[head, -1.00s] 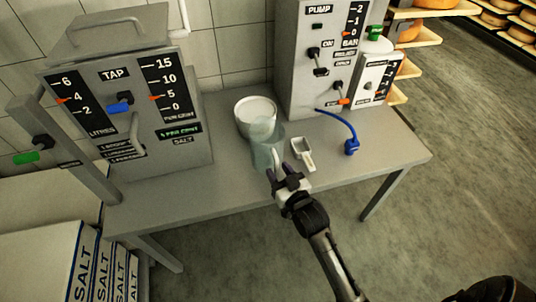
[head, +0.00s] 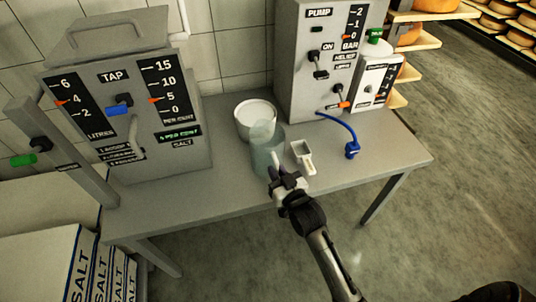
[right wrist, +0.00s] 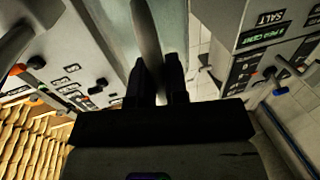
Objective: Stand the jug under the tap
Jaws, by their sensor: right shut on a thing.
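The jug (head: 266,158) is a pale, see-through vessel standing upright on the grey table, in front of a white tub. My right gripper (head: 285,181) is at its near side, shut on its handle. In the right wrist view the handle (right wrist: 148,45) runs between the two dark fingers (right wrist: 158,82). The tap machine (head: 88,122) is a grey box at the left of the table, with a blue lever, scales and a bent spout (head: 137,135) low on its front. The jug stands to the right of the spout, well apart from it. My left gripper is out of view.
The white tub (head: 255,112) stands just behind the jug. A small scoop (head: 303,158) lies right of the jug, and a blue hose (head: 345,130) curls beyond it. The pump machine (head: 300,60) stands at the back. The table (head: 205,185) is clear between the jug and tap machine.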

